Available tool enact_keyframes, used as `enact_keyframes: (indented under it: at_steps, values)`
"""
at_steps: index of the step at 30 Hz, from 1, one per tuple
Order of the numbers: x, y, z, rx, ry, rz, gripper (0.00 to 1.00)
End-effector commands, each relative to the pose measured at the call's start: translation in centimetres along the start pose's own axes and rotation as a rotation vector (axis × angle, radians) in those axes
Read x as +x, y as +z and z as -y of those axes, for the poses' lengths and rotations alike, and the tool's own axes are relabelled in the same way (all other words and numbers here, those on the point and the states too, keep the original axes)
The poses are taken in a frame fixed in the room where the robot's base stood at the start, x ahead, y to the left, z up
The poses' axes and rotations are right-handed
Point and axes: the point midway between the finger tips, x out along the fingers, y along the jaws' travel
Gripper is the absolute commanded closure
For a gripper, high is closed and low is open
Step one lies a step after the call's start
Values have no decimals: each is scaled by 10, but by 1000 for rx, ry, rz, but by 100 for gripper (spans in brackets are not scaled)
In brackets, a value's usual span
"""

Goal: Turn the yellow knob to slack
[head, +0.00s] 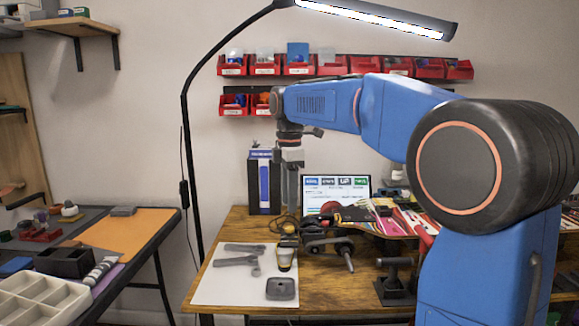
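My gripper (289,192) hangs pointing down above the back left part of the wooden workbench. It is small in the picture, and I cannot tell whether its fingers are open or shut. No held thing shows in it. No yellow knob can be made out with certainty. A small yellow and black item (286,256) lies on the white mat's right edge, below my gripper in the picture. A patterned board (378,217) lies at the back right of the workbench, partly hidden by my arm. A dark metal truck-like part (328,246) with an axle sits in front of it.
The white mat (220,287) carries grey tools and a grey block (281,289). A black clamp stand (397,280) is at the workbench's right. A screen (336,188) and a blue box (263,182) stand behind. A lamp arches overhead. A second table (150,250) is left.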

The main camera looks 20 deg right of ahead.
Motion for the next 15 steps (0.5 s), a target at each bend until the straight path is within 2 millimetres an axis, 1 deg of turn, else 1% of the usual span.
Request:
enact_keyframes:
  at_steps: [1,9,15]
  values:
    - [-11,0,-1,0,3,-1,60]
    - [-63,0,-1,0,3,0,60]
    - [-88,0,-1,0,1,0,60]
